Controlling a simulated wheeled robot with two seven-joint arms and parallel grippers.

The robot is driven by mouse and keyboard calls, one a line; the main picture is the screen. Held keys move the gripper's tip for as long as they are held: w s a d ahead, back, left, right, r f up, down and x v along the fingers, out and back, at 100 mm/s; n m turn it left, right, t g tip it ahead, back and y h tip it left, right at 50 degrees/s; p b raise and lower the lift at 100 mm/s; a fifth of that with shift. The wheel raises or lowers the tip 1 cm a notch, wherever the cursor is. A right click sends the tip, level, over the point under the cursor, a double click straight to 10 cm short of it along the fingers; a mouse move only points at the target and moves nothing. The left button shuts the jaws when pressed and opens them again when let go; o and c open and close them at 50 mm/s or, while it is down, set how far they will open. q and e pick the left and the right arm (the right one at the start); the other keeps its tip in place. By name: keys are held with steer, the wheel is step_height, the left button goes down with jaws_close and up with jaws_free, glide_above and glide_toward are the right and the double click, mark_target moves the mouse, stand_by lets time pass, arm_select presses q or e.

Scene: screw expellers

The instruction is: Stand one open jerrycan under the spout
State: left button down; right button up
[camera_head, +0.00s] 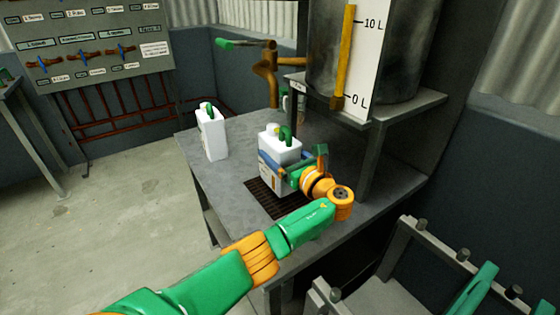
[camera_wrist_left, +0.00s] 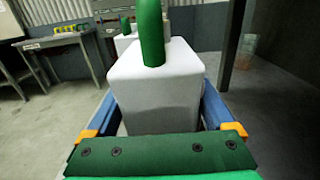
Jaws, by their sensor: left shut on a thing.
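My left gripper (camera_head: 286,172) is shut on a white jerrycan (camera_head: 281,147) with a green handle. The jerrycan looks upright over the dark grate (camera_head: 262,199) on the grey table; I cannot tell whether its base touches. In the left wrist view the jerrycan (camera_wrist_left: 158,85) sits between the blue fingers (camera_wrist_left: 160,112), its green handle on top. A dark upright pipe or bar (camera_head: 291,104) comes down just behind it in the head view; I cannot tell whether this is the spout or whether the opening lines up.
A second white jerrycan (camera_head: 211,133) with a green handle stands on the table's left part. The tank (camera_head: 400,50) with its litre gauge (camera_head: 363,60) rises at the back right. An orange pipe (camera_head: 270,75) with a green lever stands behind. A grey frame (camera_head: 400,250) is at lower right.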

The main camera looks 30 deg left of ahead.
arm_select(q)
steer(key=shift+f, duration=0.95)
steer(key=shift+d+r, duration=0.1)
jaws_free()
steer(key=shift+s+d+r, duration=0.1)
steer(key=shift+s+d, duration=0.05)
steer(key=shift+d, duration=0.15)
steer(key=p+v, duration=0.4)
steer(key=v, duration=0.7)
steer(key=shift+d, duration=0.15)
steer(key=shift+s, duration=0.1)
